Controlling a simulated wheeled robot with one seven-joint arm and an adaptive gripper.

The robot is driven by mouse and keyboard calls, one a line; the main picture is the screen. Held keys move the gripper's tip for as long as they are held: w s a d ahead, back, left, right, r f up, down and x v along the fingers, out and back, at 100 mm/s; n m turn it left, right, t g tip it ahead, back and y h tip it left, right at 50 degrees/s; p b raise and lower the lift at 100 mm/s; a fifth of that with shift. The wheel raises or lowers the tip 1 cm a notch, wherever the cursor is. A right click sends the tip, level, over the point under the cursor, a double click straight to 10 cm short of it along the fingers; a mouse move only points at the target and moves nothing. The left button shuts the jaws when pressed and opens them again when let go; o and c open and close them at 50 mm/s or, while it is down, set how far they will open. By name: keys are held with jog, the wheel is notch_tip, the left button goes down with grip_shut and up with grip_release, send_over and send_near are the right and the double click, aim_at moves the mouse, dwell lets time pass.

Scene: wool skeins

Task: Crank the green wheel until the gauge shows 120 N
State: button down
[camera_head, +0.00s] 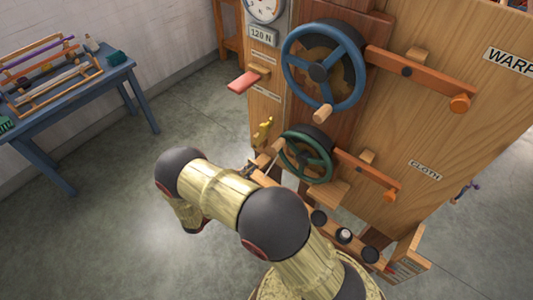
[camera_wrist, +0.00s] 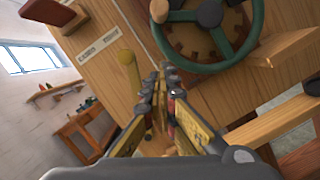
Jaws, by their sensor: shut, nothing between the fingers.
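The green wheel (camera_head: 308,160) is mounted low on the wooden frame, with a wooden handle (camera_head: 277,147) at its left rim. In the wrist view the green wheel (camera_wrist: 209,14) fills the upper right, and its handle (camera_wrist: 159,10) shows at the top. My gripper (camera_head: 252,167) is left of and slightly below the wheel, apart from the handle. In the wrist view my gripper (camera_wrist: 168,72) is shut and empty, its tips below the handle. The round white gauge (camera_head: 265,8) is cut off at the top edge; its reading is too small to tell. A "120 N" plate (camera_head: 262,35) hangs below it.
A larger blue wheel (camera_head: 322,68) is above the green one. A brass-coloured lever (camera_head: 263,132) stands just left of the green wheel. A blue table (camera_head: 52,150) with a small loom stands far left; floor between is clear.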

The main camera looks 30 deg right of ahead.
aim_at(273, 147)
jog(key=d+r+b, duration=0.2)
jog(key=d+r, duration=0.3)
jog(key=d, duration=0.5)
jog(key=shift+r, duration=0.2)
jog(key=shift+w, duration=0.1)
jog(key=shift+s+r+m+g+p, duration=0.15)
jog(key=shift+r+m+g+p, duration=0.1)
jog(key=shift+r+m, duration=0.25)
jog(key=shift+s+r+m+g+p, duration=0.2)
jog(key=shift+r+m, duration=0.1)
jog(key=shift+r, duration=0.25)
jog(key=shift+w+f, duration=0.1)
